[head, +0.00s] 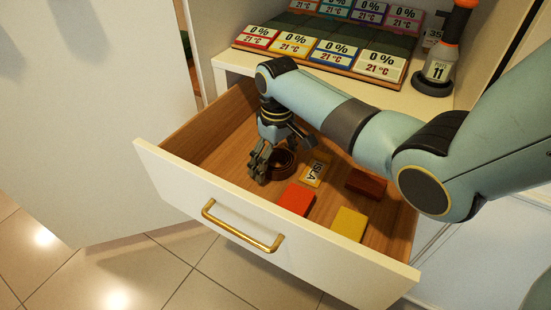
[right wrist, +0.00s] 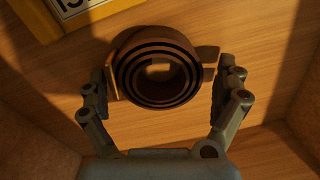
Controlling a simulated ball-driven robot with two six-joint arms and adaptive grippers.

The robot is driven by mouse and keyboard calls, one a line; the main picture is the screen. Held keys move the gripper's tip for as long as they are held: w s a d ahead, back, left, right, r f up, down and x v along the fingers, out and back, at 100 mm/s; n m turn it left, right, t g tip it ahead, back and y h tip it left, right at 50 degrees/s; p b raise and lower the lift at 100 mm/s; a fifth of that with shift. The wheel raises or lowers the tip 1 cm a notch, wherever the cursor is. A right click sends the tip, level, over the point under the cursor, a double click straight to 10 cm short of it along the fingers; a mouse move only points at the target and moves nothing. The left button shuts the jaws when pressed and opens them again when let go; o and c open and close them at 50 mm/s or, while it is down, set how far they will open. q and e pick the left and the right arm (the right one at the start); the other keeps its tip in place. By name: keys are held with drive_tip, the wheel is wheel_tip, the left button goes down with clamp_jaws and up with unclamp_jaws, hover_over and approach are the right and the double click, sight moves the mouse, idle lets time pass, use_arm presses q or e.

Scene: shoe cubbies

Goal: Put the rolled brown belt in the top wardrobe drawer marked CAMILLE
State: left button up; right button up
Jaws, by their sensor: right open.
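The rolled brown belt (head: 284,162) lies on the wooden floor of the open drawer, and its coil shows from above in the right wrist view (right wrist: 128,72). My right gripper (head: 262,168) is down inside the drawer, open, with one finger on each side of the belt (right wrist: 162,80). I cannot tell whether the fingers touch it. The drawer (head: 160,160) has a white front with a brass handle. A yellow-edged card (head: 313,172) reading ISLA lies beside the belt. No CAMILLE mark can be read. My left gripper is not in view.
A red block (head: 297,200), a yellow block (head: 349,224) and a dark red block (head: 366,184) lie in the drawer. Above stand several percentage cards (head: 380,65) on a board and a weight-like object (head: 437,68). A large white panel (head: 90,130) stands left.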

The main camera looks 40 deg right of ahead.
sight(276, 157)
drive_tip(key=shift+r, duration=0.4)
use_arm(q)
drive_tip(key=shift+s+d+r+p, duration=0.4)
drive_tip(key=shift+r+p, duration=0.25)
drive_tip(key=shift+p, duration=0.25)
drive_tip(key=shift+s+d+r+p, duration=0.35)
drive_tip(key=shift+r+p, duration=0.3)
drive_tip(key=shift+p, duration=0.3)
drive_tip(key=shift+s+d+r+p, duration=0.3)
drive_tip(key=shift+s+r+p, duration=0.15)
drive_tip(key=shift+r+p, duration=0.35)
use_arm(e)
wheel_tip(276, 157, up, 11)
drive_tip(key=shift+d+r, duration=0.2)
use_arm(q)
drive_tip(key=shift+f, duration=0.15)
